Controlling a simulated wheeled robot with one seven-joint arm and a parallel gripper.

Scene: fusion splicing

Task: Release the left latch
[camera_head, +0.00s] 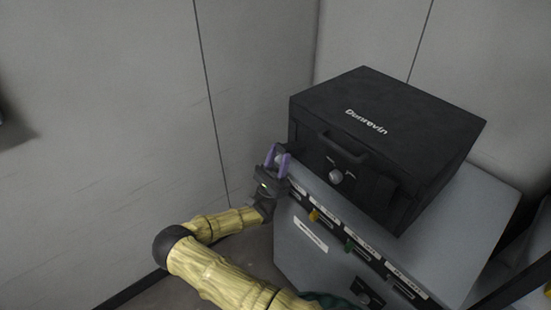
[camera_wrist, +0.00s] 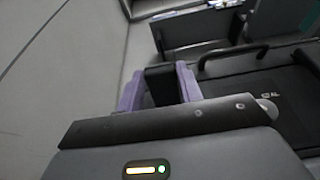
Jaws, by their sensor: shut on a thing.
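The black case (camera_head: 390,130) marked "Denrevin" sits on a grey cabinet, with a handle (camera_head: 343,152) and a round knob (camera_head: 335,176) on its front. My gripper (camera_head: 278,156) is at the left end of the case's front. Its two purple fingers are shut on the left latch, a dark block that shows between them in the wrist view (camera_wrist: 162,86). In the head view the latch is mostly hidden by the fingers. The right latch (camera_head: 383,196) is a dark piece on the front, right of the knob, clear of my gripper.
The grey cabinet (camera_head: 310,262) below has a row of labelled slots with yellow and green tabs along its upper front. Grey wall panels (camera_head: 130,120) stand behind and to the left. The space left of my gripper is free.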

